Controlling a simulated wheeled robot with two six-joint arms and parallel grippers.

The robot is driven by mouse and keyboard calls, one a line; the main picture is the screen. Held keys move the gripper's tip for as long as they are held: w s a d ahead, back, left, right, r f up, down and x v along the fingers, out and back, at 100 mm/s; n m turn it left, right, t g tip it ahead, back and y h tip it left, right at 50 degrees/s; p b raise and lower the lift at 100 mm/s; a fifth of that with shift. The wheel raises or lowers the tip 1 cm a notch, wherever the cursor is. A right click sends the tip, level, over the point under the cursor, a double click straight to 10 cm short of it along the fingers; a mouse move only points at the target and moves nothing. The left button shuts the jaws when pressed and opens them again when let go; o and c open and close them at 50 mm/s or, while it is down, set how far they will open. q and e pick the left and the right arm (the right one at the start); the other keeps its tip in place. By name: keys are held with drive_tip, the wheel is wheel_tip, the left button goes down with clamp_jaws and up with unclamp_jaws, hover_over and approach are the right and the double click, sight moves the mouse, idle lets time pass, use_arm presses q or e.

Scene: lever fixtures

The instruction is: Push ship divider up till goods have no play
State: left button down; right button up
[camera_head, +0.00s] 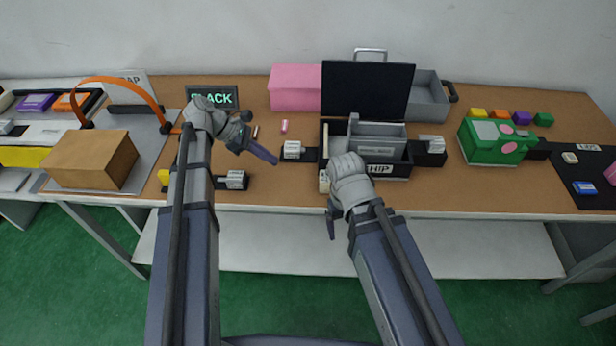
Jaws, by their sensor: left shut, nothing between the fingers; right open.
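A black open-topped box (408,157) stands at the middle of the table, with a label ending in "HIP" (378,204) at its front, partly covered by my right arm. Inside are grey upright plates or blocks (376,148) and a thin pale upright piece (353,124) at the left. I cannot tell which is the divider, or whether there is play. My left gripper (263,153) is shut and empty, left of the box, apart from it. My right gripper (332,222) is open and points down at the table's front edge, before the box; its wrist hides the front left of the box.
A dark upright panel (367,88) stands behind the box, with a pink block (295,87) and a grey bin (428,100) beside it. Small labelled blocks (292,149) flank the box. A green box (492,141) is right, a cardboard box (92,159) left.

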sight(325, 157)
use_arm(q)
drive_tip(key=b+x, duration=0.7)
drive_tip(key=x, duration=0.3)
drive_tip(key=shift+d+f+b, duration=0.1)
drive_tip(key=shift+f+b, duration=0.25)
drive_tip(key=shift+b, duration=0.05)
drive_tip(key=shift+d+r+p, duration=0.15)
drive_tip(key=shift+d+p, duration=0.05)
drive_tip(key=shift+d, duration=0.4)
drive_tip(key=shift+d+r+p, duration=0.2)
drive_tip(key=shift+d, duration=1.15)
drive_tip(key=d, duration=0.7)
drive_tip(key=shift+w+d, duration=0.15)
drive_tip(key=shift+d, duration=0.1)
drive_tip(key=shift+a, duration=0.1)
